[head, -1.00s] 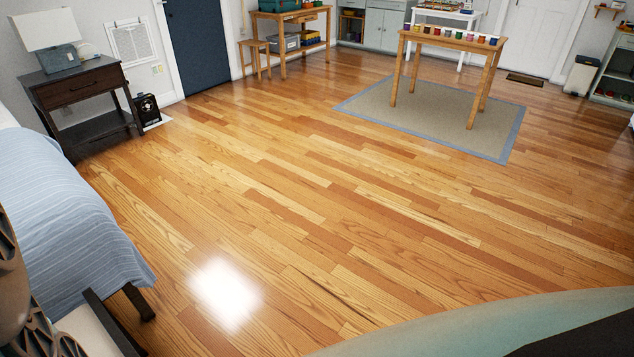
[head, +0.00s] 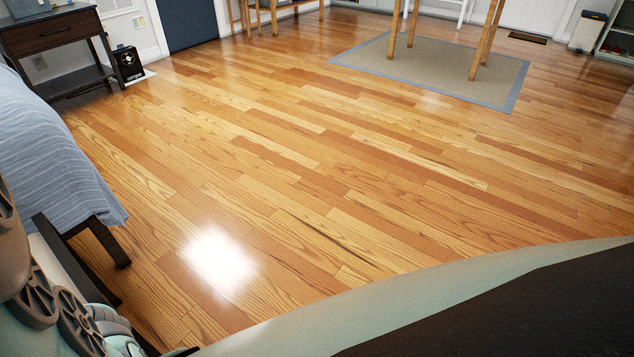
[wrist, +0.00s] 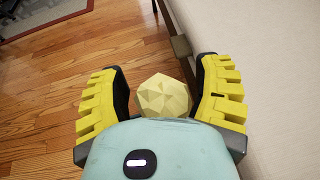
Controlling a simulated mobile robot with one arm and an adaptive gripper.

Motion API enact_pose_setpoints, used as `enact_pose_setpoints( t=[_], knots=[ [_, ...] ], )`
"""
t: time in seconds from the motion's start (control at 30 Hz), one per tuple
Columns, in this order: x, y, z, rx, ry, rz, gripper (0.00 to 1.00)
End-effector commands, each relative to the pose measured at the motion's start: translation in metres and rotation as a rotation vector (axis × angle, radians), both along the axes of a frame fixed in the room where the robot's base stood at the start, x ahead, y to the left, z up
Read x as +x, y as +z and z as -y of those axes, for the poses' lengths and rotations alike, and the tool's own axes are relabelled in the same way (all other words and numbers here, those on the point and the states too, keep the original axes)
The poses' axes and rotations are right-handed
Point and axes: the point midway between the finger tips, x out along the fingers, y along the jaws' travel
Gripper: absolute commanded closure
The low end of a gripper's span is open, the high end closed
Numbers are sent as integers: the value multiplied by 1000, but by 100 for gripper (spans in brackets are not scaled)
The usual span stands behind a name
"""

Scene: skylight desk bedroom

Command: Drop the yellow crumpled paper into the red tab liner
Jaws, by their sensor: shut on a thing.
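The yellow crumpled paper (wrist: 164,96) is a pale yellow faceted ball in the wrist view. My gripper (wrist: 162,88) is shut on it, with a yellow ribbed finger on each side of the ball. The ball is held above the wood floor. My gripper's fingertips do not show in the head view; only part of my arm shows at its lower left. I do not see a red tab liner in either view now.
A bed with a blue striped cover (head: 55,160) stands at the left. A dark nightstand (head: 55,45) and a small black box (head: 129,64) are beyond it. A grey rug (head: 440,70) lies under a wooden table at the back. The wood floor (head: 330,190) between is clear.

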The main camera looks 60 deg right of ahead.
Motion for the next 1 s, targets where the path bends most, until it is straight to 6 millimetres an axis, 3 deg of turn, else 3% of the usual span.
enact_pose_setpoints(
  t=[0.03,0.1,0.3,0.4,1.0],
  knots=[
    [-5,-31,3,-3,22,-1,44],
    [-12,-52,6,-2,50,0,44],
    [-28,-103,18,-3,116,-3,44],
    [-33,-119,24,-2,134,-1,44],
    [-38,-157,31,-2,157,1,44]
  ],
)
